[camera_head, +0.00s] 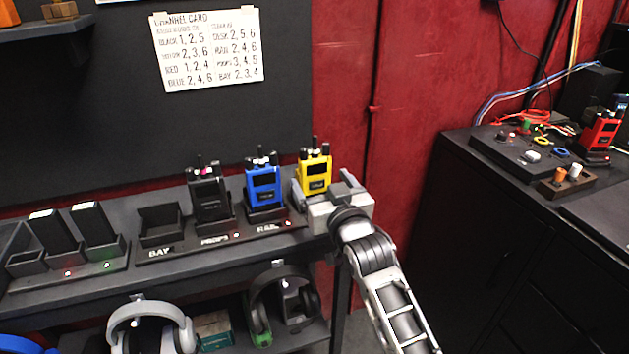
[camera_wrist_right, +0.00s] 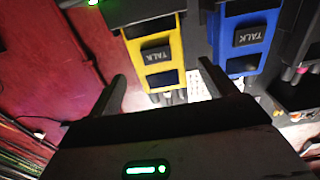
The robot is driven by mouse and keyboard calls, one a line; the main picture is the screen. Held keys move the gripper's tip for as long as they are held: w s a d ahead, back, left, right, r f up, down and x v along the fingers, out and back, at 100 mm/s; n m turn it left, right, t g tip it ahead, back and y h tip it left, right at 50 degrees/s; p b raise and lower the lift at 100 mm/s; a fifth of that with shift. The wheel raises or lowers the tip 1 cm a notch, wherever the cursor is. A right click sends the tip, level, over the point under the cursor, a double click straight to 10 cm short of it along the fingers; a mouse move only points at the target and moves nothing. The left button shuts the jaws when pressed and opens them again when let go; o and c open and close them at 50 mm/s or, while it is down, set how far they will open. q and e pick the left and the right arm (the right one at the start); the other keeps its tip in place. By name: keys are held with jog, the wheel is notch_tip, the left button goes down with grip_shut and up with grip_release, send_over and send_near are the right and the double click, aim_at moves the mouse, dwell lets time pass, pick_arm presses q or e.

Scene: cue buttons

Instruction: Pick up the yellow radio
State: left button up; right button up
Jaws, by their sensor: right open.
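The yellow radio (camera_head: 315,172) stands upright at the right end of the dock row on the shelf, with black antennas on top. My right gripper (camera_head: 323,186) is open right in front of it and hides its lower part in the head view. In the right wrist view the yellow radio (camera_wrist_right: 156,55), seen upside down with its TALK button, lies ahead between the two fingers of the gripper (camera_wrist_right: 163,80). The right-hand finger there reaches toward the gap beside the blue radio (camera_wrist_right: 243,48). I cannot tell whether a finger touches the yellow radio. My left gripper is not in view.
The blue radio (camera_head: 263,184) and a black radio (camera_head: 208,195) stand in docks left of the yellow one. The BAY dock (camera_head: 160,225) is empty. Headphones (camera_head: 152,318) hang below the shelf. A red radio (camera_head: 602,131) stands on the right cabinet. A channel card (camera_head: 208,50) is on the wall.

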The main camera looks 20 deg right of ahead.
aim_at(317, 174)
jog(key=w, duration=0.4)
jog(key=shift+w+a, duration=0.1)
jog(key=shift+w, duration=0.25)
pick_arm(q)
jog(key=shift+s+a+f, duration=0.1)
pick_arm(e)
jog(key=c, duration=1.2)
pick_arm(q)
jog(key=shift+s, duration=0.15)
pick_arm(e)
jog(key=shift+r, duration=0.15)
notch_tip(317, 174, up, 8)
jog(key=shift+r+p, duration=0.25)
jog(key=shift+p, duration=0.05)
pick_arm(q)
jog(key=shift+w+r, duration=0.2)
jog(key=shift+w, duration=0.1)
pick_arm(e)
jog(key=shift+r, duration=0.65)
